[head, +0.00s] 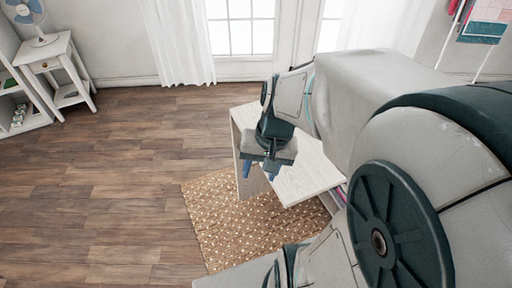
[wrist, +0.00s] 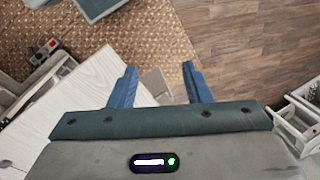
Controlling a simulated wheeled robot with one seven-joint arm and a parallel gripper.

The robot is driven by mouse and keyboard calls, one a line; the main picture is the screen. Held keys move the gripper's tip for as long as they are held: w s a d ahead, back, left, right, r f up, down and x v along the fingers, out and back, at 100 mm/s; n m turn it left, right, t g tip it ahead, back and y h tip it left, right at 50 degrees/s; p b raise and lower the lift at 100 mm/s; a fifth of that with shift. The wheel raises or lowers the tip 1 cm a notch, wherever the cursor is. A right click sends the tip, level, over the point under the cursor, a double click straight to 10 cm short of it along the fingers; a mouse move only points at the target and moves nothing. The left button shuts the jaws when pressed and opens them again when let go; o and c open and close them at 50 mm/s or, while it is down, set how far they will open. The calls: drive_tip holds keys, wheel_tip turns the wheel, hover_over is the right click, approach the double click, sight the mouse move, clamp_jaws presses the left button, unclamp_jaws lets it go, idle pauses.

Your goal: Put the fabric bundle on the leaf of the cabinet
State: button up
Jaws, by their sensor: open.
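The pale wooden cabinet (head: 300,180) stands on the woven rug, partly hidden behind my arm. Its light top also shows at the left of the wrist view (wrist: 75,110); I cannot tell which part is the leaf. My gripper (head: 259,174) is over the cabinet's near left edge, pointing down. In the wrist view its two blue fingers (wrist: 159,67) are spread apart with nothing held between them. A small beige surface shows beyond the fingers, and I cannot tell what it is. I cannot make out the fabric bundle in either view.
The rug (head: 215,215) and open wood floor (head: 120,180) lie to the left. A white side table (head: 55,55) with a fan (head: 35,25) stands at the far left. Curtains (head: 178,40) and windows are behind. Fabrics hang on a rack (head: 487,20) at top right.

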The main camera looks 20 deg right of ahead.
drive_tip(key=r+n+t+h, duration=0.1)
drive_tip(key=r+n, duration=0.1)
drive_tip(key=s+r+n+h, duration=0.1)
drive_tip(key=r+n, duration=0.1)
drive_tip(key=shift+r+t, duration=0.15)
drive_tip(key=shift+t, duration=0.25)
drive_tip(key=shift+c, duration=0.8)
